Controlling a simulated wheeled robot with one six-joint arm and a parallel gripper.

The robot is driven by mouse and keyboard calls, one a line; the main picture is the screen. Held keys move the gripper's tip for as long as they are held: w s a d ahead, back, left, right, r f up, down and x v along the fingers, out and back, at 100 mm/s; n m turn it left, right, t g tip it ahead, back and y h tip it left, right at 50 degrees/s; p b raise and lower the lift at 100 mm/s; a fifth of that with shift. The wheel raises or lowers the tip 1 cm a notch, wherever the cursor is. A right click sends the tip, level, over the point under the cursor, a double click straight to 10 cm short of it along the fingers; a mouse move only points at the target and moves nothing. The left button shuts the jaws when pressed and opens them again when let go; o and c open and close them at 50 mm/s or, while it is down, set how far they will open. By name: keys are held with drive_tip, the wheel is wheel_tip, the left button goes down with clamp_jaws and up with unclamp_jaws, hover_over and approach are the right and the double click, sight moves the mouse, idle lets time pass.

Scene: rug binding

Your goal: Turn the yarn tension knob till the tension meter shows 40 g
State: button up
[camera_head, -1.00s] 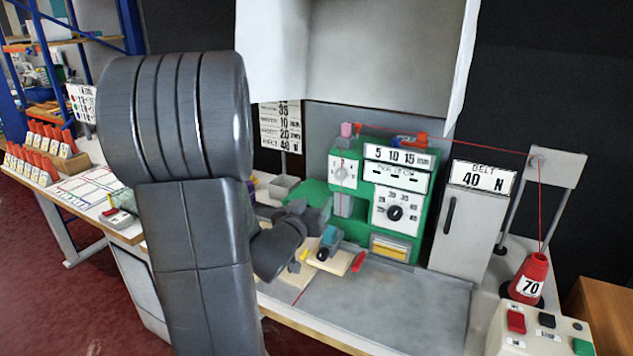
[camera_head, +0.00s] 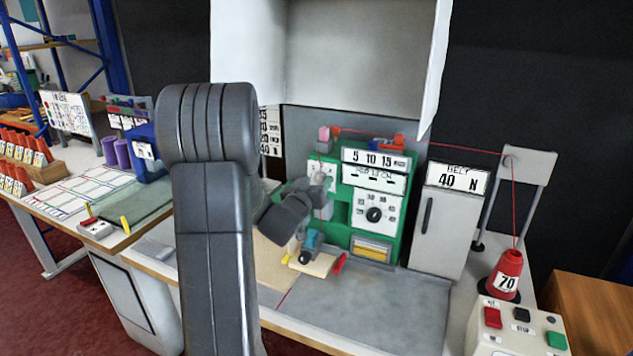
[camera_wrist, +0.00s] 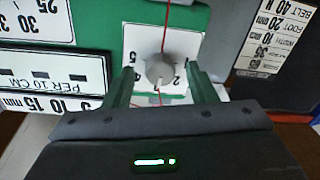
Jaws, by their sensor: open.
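The grey yarn tension knob (camera_wrist: 160,72) sits on a white numbered dial plate (camera_wrist: 140,38) on the green machine (camera_head: 343,215). In the wrist view my gripper (camera_wrist: 161,68) is open, with one finger on each side of the knob. Gaps seem to show between the fingers and the knob; contact cannot be told. A red yarn (camera_wrist: 166,20) runs down over the dial to the knob. In the head view my wrist partly hides the dial plate (camera_head: 321,170). I cannot make out a tension meter reading in grams.
Another dial with a black knob (camera_head: 375,214) is on the machine's right side. A grey box labelled BELT 40 N (camera_head: 440,230) stands beside it. A red yarn cone (camera_head: 508,272) and a button box (camera_head: 515,325) are at the right. The grey tabletop (camera_head: 360,305) in front is clear.

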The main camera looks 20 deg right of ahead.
drive_tip(key=shift+w+d, duration=0.15)
drive_tip(key=shift+d, duration=0.05)
drive_tip(key=c, duration=1)
drive_tip(key=shift+o, duration=0.2)
drive_tip(key=n+p, duration=0.1)
drive_tip(key=n, duration=0.1)
drive_tip(key=n+p, duration=0.2)
drive_tip(key=shift+r+n, duration=0.2)
drive_tip(key=shift+n, duration=0.2)
drive_tip(key=shift+f+n+p, duration=0.1)
drive_tip(key=shift+n+p, duration=1.3)
drive_tip(key=shift+n, duration=1)
